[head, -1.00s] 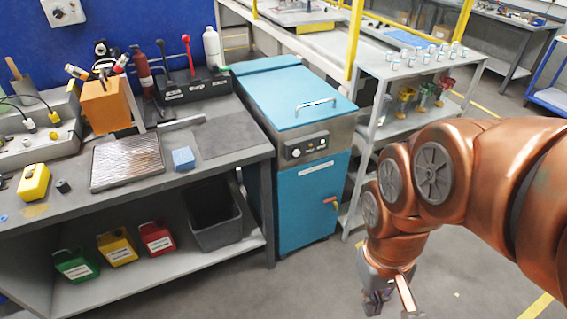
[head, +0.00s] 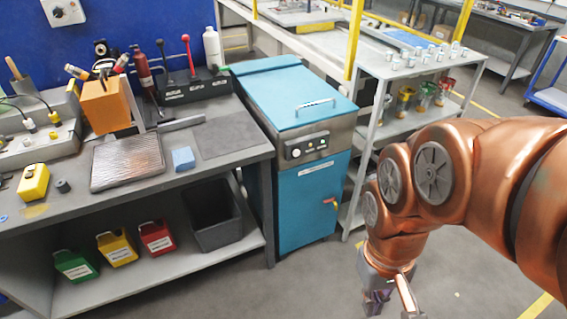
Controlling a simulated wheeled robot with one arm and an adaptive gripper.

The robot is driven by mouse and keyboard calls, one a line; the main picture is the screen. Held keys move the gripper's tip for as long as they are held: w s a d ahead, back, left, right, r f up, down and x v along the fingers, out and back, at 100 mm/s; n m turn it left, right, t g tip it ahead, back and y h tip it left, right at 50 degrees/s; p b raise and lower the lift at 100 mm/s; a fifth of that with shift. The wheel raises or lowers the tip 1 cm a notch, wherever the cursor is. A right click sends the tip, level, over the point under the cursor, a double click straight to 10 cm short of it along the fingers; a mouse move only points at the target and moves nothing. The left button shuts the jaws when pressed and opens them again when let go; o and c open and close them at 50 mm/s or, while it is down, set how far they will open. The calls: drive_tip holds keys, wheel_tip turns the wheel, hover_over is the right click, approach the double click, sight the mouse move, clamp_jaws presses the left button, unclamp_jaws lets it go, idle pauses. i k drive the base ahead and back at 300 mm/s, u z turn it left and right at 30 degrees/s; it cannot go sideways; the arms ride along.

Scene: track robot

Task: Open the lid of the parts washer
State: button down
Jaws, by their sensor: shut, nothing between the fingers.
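The parts washer (head: 300,200) is a teal cabinet with a grey control panel, standing between the workbench and a grey shelf cart. Its teal lid (head: 290,92) lies flat and closed on top. A silver bar handle (head: 315,105) sits near the lid's front edge. My gripper (head: 388,308) hangs low at the bottom of the head view, over the floor, in front of and to the right of the washer. It is apart from the washer and lid and holds nothing. Its fingertips are partly cut off by the frame's lower edge.
The workbench (head: 225,136) on the left holds a tray, a blue sponge and an orange block. The shelf cart (head: 432,66) on the right carries several small cans, close behind my arm. The floor (head: 310,275) before the washer is clear.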

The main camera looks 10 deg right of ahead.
sight(292, 97)
drive_tip(key=u, duration=0.5)
drive_tip(key=i, duration=1.35)
drive_tip(key=z, duration=0.35)
